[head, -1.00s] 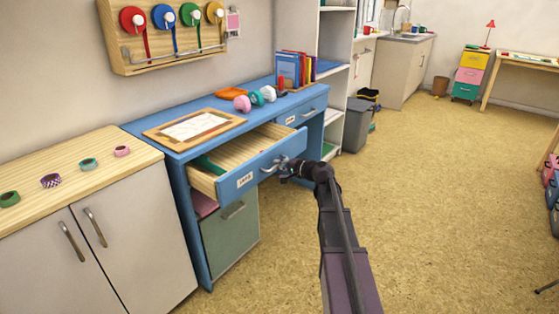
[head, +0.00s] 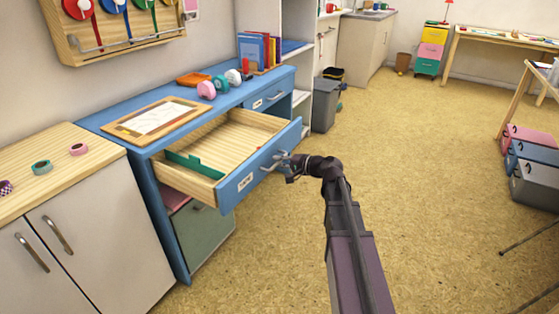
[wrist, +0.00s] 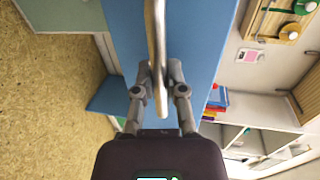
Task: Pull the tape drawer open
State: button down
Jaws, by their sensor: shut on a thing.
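The tape drawer (head: 240,183) sticks well out of the blue desk (head: 112,128). It has a blue front with a white label and a light wooden inside. My gripper (head: 287,161) is at the drawer front, shut on the metal drawer handle (wrist: 157,50). In the wrist view, the two fingers (wrist: 158,85) sit on either side of the handle bar, with the blue front behind it. The fingertips are partly hidden by the handle.
A second, closed drawer (head: 268,98) is at the right. A cabinet (head: 80,235) stands at the left.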

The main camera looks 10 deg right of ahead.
jog(key=shift+w, duration=0.25)
jog(key=c, duration=0.7)
grip_release()
jog(key=shift+a, duration=0.1)
jog(key=shift+s, duration=0.1)
